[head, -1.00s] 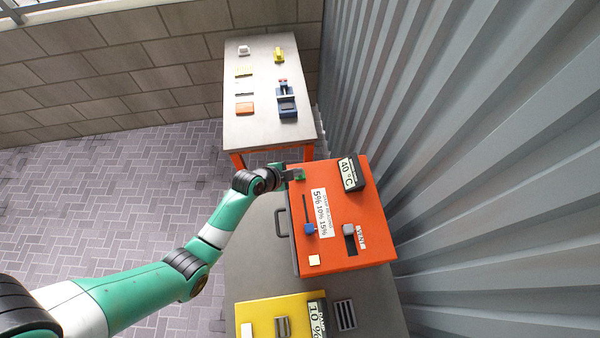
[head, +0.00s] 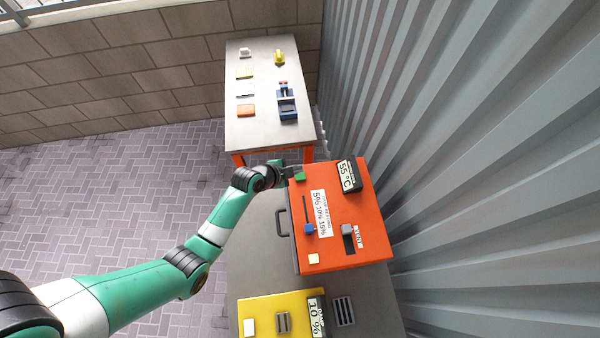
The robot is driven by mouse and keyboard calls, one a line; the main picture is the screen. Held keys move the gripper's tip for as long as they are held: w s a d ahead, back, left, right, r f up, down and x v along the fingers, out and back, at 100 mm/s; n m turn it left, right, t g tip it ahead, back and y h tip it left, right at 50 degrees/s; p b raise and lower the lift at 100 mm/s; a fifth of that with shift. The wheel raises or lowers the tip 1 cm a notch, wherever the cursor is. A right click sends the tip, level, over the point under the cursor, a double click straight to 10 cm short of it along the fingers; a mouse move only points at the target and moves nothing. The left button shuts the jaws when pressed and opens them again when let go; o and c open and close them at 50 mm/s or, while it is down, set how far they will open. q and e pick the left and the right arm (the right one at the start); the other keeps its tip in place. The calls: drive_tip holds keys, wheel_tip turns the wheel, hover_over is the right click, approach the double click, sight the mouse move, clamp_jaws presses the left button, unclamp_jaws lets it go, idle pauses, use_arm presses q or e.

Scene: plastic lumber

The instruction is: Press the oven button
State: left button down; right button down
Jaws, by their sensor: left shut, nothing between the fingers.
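The orange oven (head: 345,205) sits on the grey table, with a dark handle (head: 282,223) on its left side. A green button (head: 300,177) is at its far left corner, and a cream button (head: 313,259) is at its near left corner. Its display (head: 348,175) reads 55 °C. My left gripper (head: 289,171) is shut and empty, just left of the green button and close to it. The picture is too small to tell whether they touch. My right gripper is not in view.
A yellow machine (head: 280,316) with a display stands at the near end of the grey table (head: 258,255). A far table (head: 265,125) holds several small items. A corrugated grey wall (head: 450,150) rises close on the right. Paved floor at left is open.

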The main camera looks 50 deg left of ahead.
sight(297, 177)
use_arm(q)
wheel_tip(297, 177, up, 3)
drive_tip(key=shift+r+p, duration=0.2)
drive_tip(key=shift+p, duration=0.95)
drive_tip(key=shift+f, duration=0.1)
